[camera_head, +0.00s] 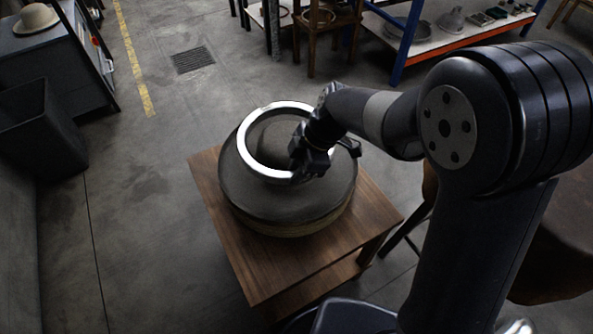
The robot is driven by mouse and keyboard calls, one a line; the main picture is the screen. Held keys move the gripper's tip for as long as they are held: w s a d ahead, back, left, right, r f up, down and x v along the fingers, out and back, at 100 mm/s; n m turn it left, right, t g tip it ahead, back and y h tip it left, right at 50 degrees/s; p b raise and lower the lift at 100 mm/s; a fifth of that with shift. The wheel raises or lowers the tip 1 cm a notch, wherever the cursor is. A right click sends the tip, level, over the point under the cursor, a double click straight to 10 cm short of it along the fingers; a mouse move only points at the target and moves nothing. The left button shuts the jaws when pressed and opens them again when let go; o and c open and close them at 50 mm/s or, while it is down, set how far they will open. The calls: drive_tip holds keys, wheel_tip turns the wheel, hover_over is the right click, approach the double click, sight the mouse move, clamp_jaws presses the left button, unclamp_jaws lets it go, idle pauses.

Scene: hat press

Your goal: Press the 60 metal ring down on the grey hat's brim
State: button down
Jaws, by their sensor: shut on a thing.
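The grey hat (270,205) sits on a wooden stand (265,278) in the middle of the view, with its wide brim facing up. The metal ring (243,154) is a bright flat band around the hat's crown (272,138). My gripper (300,178) is at the ring's near right side, shut on its edge. The gripper and wrist hide that part of the ring. From this view I cannot tell whether the ring touches the brim all the way round. The number 60 is not readable.
A dark bin (38,128) and a cabinet with a cream hat (36,19) stand at the left. A shelf with blue posts (408,40) and a wooden stool (328,25) stand at the back. The floor left of the stand is clear.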

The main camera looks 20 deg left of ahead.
drive_tip(key=shift+r+p, duration=1.45)
drive_tip(key=shift+r, duration=1.65)
